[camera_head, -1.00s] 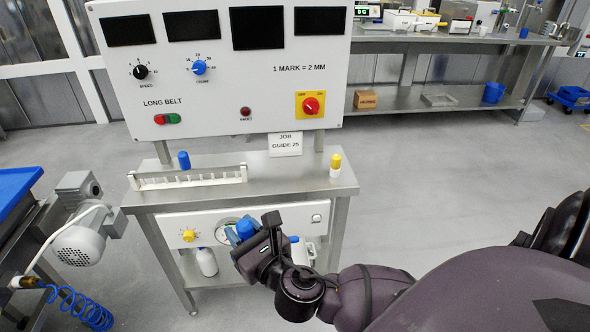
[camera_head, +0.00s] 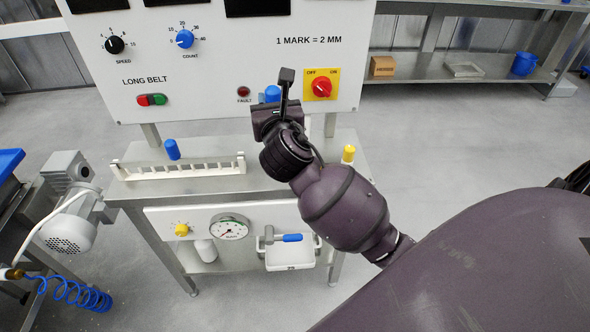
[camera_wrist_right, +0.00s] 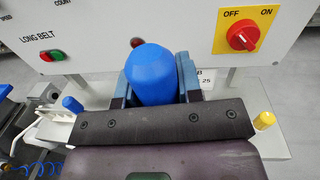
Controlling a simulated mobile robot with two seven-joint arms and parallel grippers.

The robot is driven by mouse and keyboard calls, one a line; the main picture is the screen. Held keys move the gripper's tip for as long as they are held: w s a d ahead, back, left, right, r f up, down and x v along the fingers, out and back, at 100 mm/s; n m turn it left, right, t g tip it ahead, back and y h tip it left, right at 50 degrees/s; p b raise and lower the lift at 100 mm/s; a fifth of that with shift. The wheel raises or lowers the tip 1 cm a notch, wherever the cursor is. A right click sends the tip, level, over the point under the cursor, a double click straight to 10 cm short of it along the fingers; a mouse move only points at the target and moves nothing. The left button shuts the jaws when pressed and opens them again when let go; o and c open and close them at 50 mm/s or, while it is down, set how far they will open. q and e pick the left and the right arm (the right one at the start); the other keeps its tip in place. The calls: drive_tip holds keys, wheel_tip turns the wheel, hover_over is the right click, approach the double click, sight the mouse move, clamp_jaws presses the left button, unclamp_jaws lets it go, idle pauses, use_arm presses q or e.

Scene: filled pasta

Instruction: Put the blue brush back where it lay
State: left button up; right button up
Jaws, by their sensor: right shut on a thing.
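My right gripper (camera_head: 273,98) is shut on a blue thing (camera_head: 272,92), which I take for the blue brush. The right wrist view shows a smooth, rounded blue end (camera_wrist_right: 151,74) between the two blue-grey fingers (camera_wrist_right: 186,76). The rest of it is hidden by the gripper. The gripper is in front of the lower part of the control panel, right of the fault lamp, and looks higher than the worktop (camera_head: 221,181). Whether the brush touches anything cannot be told. My left gripper is out of view.
On the worktop are a white slotted rack (camera_head: 200,169), a blue-topped piece (camera_head: 172,149) by it and a yellow-topped piece (camera_head: 348,154) at the right. The control panel (camera_head: 210,75) stands behind. Below are a gauge (camera_head: 229,228) and a blue-handled lever (camera_head: 291,238) over a white container.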

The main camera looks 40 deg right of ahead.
drive_tip(key=w+d+r+m+g+h, duration=0.2)
drive_tip(key=w+d+m+g+h, duration=0.15)
drive_tip(key=d, duration=0.35)
drive_tip(key=shift+h, duration=0.35)
drive_tip(key=f+b, duration=0.2)
drive_tip(key=f, duration=0.4)
drive_tip(key=f+b, duration=0.3)
drive_tip(key=f, duration=0.4)
drive_tip(key=f+b, duration=0.3)
drive_tip(key=f, duration=0.4)
drive_tip(key=shift+s+d+f, duration=0.25)
drive_tip(key=shift+s+d, duration=0.05)
drive_tip(key=shift+d, duration=0.1)
drive_tip(key=shift+r, duration=0.25)
drive_tip(key=shift+f, duration=0.2)
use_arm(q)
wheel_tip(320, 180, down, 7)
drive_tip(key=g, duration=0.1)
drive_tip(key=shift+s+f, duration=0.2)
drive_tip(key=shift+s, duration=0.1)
use_arm(e)
drive_tip(key=o, duration=1)
